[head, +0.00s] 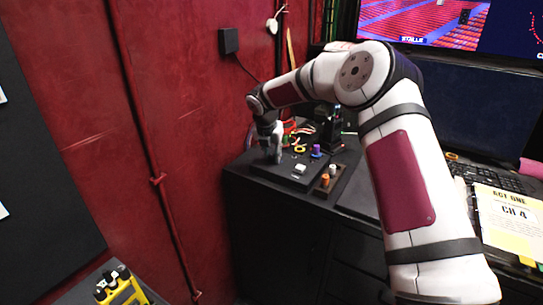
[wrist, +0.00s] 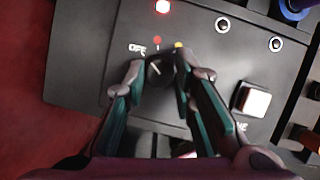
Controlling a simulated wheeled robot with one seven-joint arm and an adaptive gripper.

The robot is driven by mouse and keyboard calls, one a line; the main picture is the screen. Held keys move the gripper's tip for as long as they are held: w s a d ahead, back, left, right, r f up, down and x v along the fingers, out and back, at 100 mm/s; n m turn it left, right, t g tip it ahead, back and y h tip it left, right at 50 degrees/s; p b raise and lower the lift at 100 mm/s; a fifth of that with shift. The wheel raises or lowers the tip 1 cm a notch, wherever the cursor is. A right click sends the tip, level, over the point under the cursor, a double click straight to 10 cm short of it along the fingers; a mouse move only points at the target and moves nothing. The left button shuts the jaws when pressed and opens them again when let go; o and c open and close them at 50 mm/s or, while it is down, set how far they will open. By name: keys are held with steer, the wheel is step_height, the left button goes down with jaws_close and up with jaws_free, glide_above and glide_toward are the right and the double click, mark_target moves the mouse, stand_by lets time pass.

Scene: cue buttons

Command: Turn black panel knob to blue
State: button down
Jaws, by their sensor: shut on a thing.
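The black panel (wrist: 85,65) fills most of the wrist view; in the head view (head: 290,180) it lies on the black cabinet beside the red wall. Its black knob (wrist: 157,74) sits between the fingertips of my gripper (wrist: 158,72), which is shut on it. The knob's short white line slants toward the upper left, roughly toward the "OFF" label (wrist: 137,48). A red dot (wrist: 157,41) and a yellow dot (wrist: 179,45) show above the knob. I see no blue mark; the fingers cover part of the knob's surroundings. In the head view my gripper (head: 272,150) reaches down at the panel's left end.
A lit red lamp (wrist: 162,6), two round sockets (wrist: 222,25) and a white square button (wrist: 252,100) are on the panel. A purple knob (head: 316,151) and orange pegs (head: 325,181) stand nearby. The red wall (head: 180,130) is close on the left.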

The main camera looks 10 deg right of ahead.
steer(key=m+b, duration=0.1)
steer(key=b, duration=0.1)
steer(key=m+h+b, duration=0.1)
steer(key=m, duration=0.1)
steer(key=shift+w+a+f+g+b, duration=0.15)
steer(key=shift+w+a+g+b, duration=0.05)
steer(key=shift+g+b, duration=0.2)
steer(key=m+b, duration=0.1)
steer(key=m, duration=0.1)
steer(key=m+g+h+b, duration=0.1)
steer(key=m+b, duration=0.1)
steer(key=m, duration=0.1)
steer(key=shift+g, duration=0.3)
steer(key=m+g+b, duration=0.1)
steer(key=m, duration=0.1)
steer(key=m+b, duration=0.1)
steer(key=m, duration=0.1)
steer(key=shift+w+g+b, duration=0.2)
steer(key=shift+g+b, duration=0.2)
steer(key=m+g+b, duration=0.1)
steer(key=m, duration=0.3)
steer(key=shift+b, duration=0.35)
steer(key=shift+m+g, duration=0.3)
steer(key=shift+m, duration=0.1)
steer(key=c, duration=1.3)
jaws_free()
steer(key=shift+c, duration=0.2)
steer(key=shift+r, duration=0.2)
